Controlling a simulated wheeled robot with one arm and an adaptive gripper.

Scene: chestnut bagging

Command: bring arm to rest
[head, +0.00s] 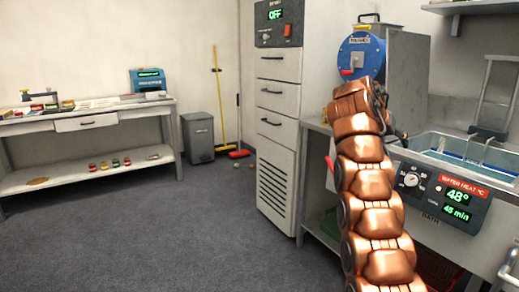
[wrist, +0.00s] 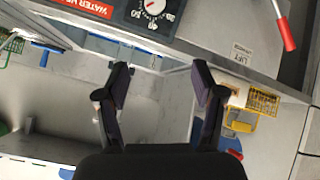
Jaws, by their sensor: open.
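My copper-coloured arm rises through the right half of the head view, in front of the counter with the bath. Its end is bent over near the blue round machine, and my gripper is mostly hidden there behind the arm. In the wrist view my gripper (wrist: 160,82) shows two dark fingers spread wide apart. Nothing is between them. Beyond the fingers lie the bath's edge and a grey metal surface, and the fingers appear clear of both.
The bath (head: 470,155) has a control panel (head: 440,192) reading 48° and 45 min. A blue round machine (head: 360,58) and a tall drawer cabinet (head: 280,110) stand beside it. A workbench (head: 85,122), grey bin (head: 198,138) and yellow broom (head: 219,100) are at left. The grey floor (head: 190,225) is open.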

